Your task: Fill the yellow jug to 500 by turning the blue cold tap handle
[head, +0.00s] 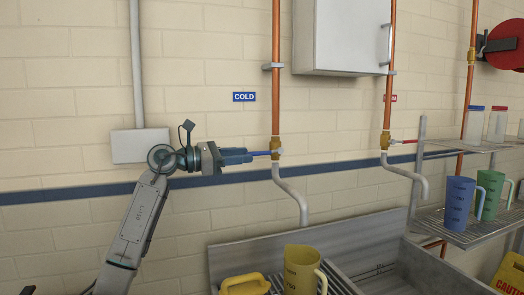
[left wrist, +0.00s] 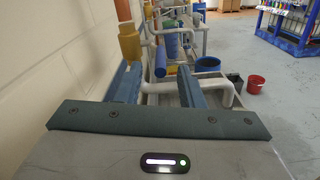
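The yellow jug (head: 300,272) stands upright in the sink area, below the outlet of the cold tap's grey spout (head: 290,195). No water stream shows, and the level inside is hidden. The blue cold tap handle (head: 263,153) points left from the brass valve (head: 276,146), under the COLD sign. My left gripper (head: 250,155) is level with the handle, its fingertips at the handle's left end. My right gripper is not in view.
A red-handled hot tap (head: 386,141) is to the right. A blue jug (head: 458,203) and a green jug (head: 490,194) stand on a wire shelf (head: 470,236). A yellow item (head: 245,285) lies left of the yellow jug. A wall cabinet (head: 340,35) hangs above.

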